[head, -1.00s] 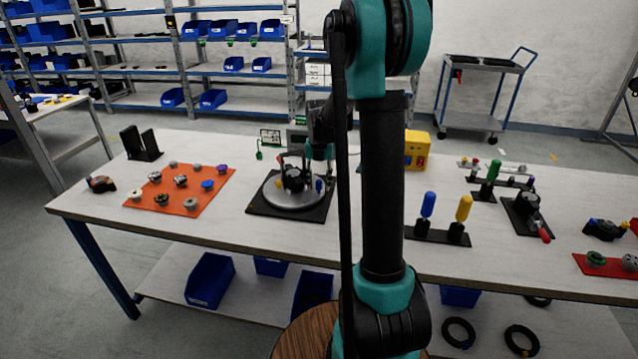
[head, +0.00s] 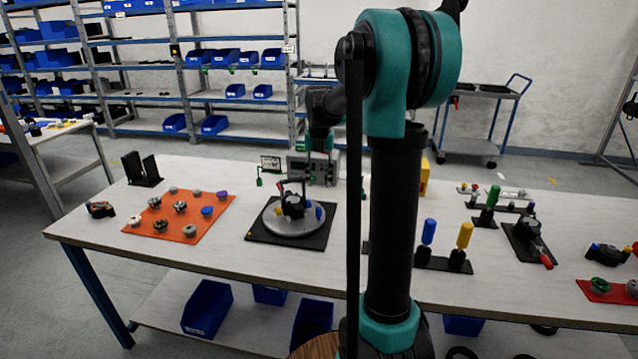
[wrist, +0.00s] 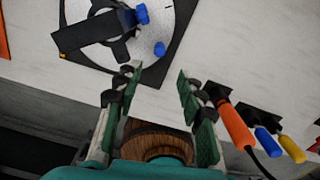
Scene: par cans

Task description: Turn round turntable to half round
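The turntable is a round grey disc (head: 275,222) on a black square base (head: 320,240), with a black hub, a raised dark bar and small coloured pegs. In the wrist view the disc (wrist: 178,20) is at the top, partly out of frame, with a dark bar (wrist: 85,33) across it and two blue pegs (wrist: 160,48) on the right side. My gripper (wrist: 158,80) is open with nothing between its fingers. Its fingertips appear beside the base's edge, apart from the disc. In the head view the arm's end is behind the turntable; the fingers are not clear.
An orange mat (head: 192,235) with several knobs lies left of the turntable. Blue (head: 428,231) and yellow (head: 464,236) upright handles stand to the right. In the wrist view an orange handle (wrist: 232,127) stands right of the fingers. A grey box (head: 316,170) is behind the turntable.

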